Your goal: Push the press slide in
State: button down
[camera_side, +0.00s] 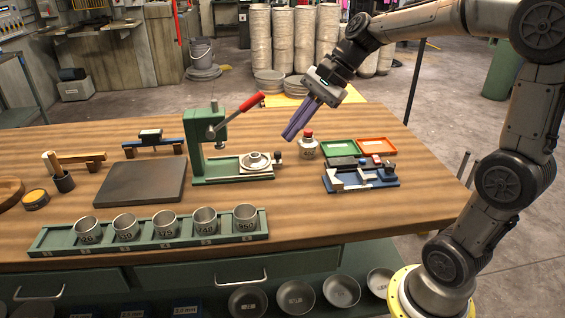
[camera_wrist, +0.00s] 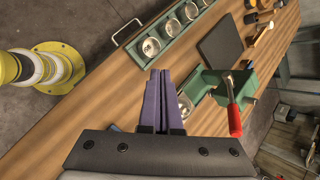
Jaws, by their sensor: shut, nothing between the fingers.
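The green press (camera_side: 205,150) stands upright on the wooden bench, its red-handled lever (camera_side: 238,114) angled up to the right. Its pale slide (camera_side: 243,164) sits at the right end of the green base, out to the right of the press column, with a small metal bowl (camera_side: 256,157) on it. A dark knob (camera_side: 278,154) is at the slide's right end. My gripper (camera_side: 289,136) is shut and empty, pointing down and left, above and slightly right of the knob, apart from it. In the wrist view my purple fingers (camera_wrist: 160,74) partly hide the slide area beside the press (camera_wrist: 208,86).
A red-capped bottle (camera_side: 308,146) stands just right of the knob. Green (camera_side: 339,148) and orange (camera_side: 376,146) trays and a blue fixture (camera_side: 360,178) lie farther right. A green rack (camera_side: 190,240) of several metal cups runs along the front. A dark slab (camera_side: 142,182) lies left of the press.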

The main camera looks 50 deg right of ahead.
aim_at(240, 170)
jog(key=w+d+f+m+t+y, duration=0.1)
jog(key=w+d+f+m, duration=0.25)
jog(key=d, duration=0.25)
jog(key=w+d+f+m, duration=0.3)
jog(key=w+d, duration=0.1)
jog(key=d, duration=0.2)
jog(key=s+d+f+m, duration=0.2)
jog(key=d+f+m, duration=0.1)
jog(key=d+f, duration=0.65)
jog(key=shift+t, duration=0.3)
jog(key=x, duration=0.9)
jog(key=shift+w+r, duration=0.3)
jog(key=shift+w, duration=0.05)
jog(key=shift+w+a, duration=1.05)
jog(key=shift+w, duration=0.1)
jog(key=shift+w+a, duration=0.3)
jog(key=w+a, duration=0.7)
jog(key=shift+w+a, duration=0.35)
